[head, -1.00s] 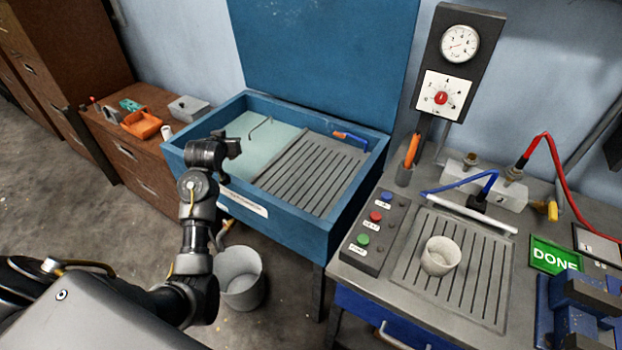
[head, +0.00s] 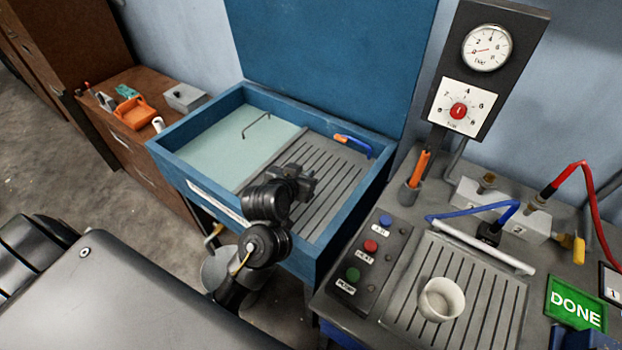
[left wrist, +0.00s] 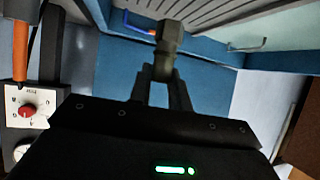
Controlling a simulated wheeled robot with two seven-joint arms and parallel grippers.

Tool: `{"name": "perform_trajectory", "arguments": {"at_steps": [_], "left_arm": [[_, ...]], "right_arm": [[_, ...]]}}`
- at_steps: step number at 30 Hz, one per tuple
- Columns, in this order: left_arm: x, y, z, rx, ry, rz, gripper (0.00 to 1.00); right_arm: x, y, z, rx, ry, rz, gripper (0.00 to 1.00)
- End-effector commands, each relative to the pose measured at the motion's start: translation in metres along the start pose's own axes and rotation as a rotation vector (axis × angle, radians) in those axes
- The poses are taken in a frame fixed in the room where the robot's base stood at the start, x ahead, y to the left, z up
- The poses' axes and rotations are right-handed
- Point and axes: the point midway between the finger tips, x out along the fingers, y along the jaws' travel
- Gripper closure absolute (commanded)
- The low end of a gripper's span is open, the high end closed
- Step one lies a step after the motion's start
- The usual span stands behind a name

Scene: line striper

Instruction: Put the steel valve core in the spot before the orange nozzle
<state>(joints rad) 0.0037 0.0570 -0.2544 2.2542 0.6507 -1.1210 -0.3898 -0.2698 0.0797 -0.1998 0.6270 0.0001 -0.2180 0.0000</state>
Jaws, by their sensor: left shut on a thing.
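My left gripper (head: 300,185) is over the slatted drain area of the blue wash basin (head: 180,185). In the left wrist view its fingers (left wrist: 165,85) are shut on a dark grey metal piece with a hex-shaped head (left wrist: 168,38), which looks like the steel valve core. In the head view the gripper and wrist largely hide this piece. An orange nozzle on a blue hose (head: 342,138) lies at the basin's back right wall, apart from the gripper; it also shows in the left wrist view (left wrist: 150,30). My right gripper is not in view.
A bench to the right carries a white cup (head: 440,302) on a slatted plate, a button box (head: 368,255), an orange-handled tool in a holder (head: 419,168) and a green DONE sign (head: 575,303). A gauge panel (head: 478,70) stands behind. A bucket (head: 215,268) is below the basin.

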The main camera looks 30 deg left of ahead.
Motion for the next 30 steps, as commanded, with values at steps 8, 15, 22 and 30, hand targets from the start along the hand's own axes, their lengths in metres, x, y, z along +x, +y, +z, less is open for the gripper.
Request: {"name": "perform_trajectory", "arguments": {"at_steps": [8,15,22,30], "left_arm": [[0.031,-0.015,0.005,-0.001,0.003,-0.016,1.0],[0.09,-0.026,-0.007,-0.005,-0.003,-0.016,1.0],[0.142,-0.031,0.013,-0.005,-0.004,-0.01,1.0],[0.161,-0.033,0.021,-0.005,0.0,-0.009,1.0]], "right_arm": [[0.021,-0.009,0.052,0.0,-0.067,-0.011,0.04],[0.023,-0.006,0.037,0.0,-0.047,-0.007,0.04],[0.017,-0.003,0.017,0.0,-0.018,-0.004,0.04],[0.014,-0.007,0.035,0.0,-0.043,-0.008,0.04]]}}
